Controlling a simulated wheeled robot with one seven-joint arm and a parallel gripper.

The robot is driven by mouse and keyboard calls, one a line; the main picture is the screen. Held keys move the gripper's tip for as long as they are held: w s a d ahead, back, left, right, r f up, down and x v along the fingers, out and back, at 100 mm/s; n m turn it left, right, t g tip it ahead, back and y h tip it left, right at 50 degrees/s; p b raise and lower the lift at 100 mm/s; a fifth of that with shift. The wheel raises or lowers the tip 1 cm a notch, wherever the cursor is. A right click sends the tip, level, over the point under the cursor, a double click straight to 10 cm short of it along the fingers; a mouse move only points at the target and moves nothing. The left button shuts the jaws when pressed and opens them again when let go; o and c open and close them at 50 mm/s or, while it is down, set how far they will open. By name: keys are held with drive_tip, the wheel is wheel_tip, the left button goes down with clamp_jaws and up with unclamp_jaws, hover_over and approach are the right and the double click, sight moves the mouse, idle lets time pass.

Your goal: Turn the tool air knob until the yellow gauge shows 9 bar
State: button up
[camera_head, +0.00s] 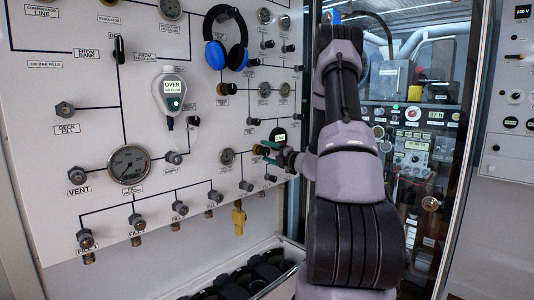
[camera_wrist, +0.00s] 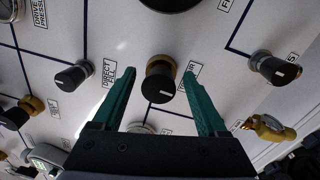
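The tool air knob (camera_wrist: 160,80) is a black knob on a brass-coloured base, with a white pointer line, in the middle of the wrist view. Its label beside it is partly readable as "AIR". My gripper (camera_wrist: 158,73) has its teal fingers open, one on each side of the knob, with visible gaps between fingers and knob. In the head view my gripper (camera_head: 268,151) is at the right part of the panel, close to its face.
The panel (camera_head: 60,215) carries several other knobs, including the direct fill knob (camera_wrist: 73,76) to the left. A yellow fitting (camera_head: 239,217) hangs below. Headphones (camera_head: 226,40) hang above, and a grey meter (camera_head: 173,95) is further left. A glass cabinet (camera_head: 420,140) stands at right.

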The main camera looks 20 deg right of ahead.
drive_tip(key=shift+s, duration=0.1)
drive_tip(key=v, duration=1)
drive_tip(key=shift+s, duration=0.25)
drive_tip(key=shift+d+f, duration=0.1)
drive_tip(key=shift+d, duration=0.05)
idle(2.2)
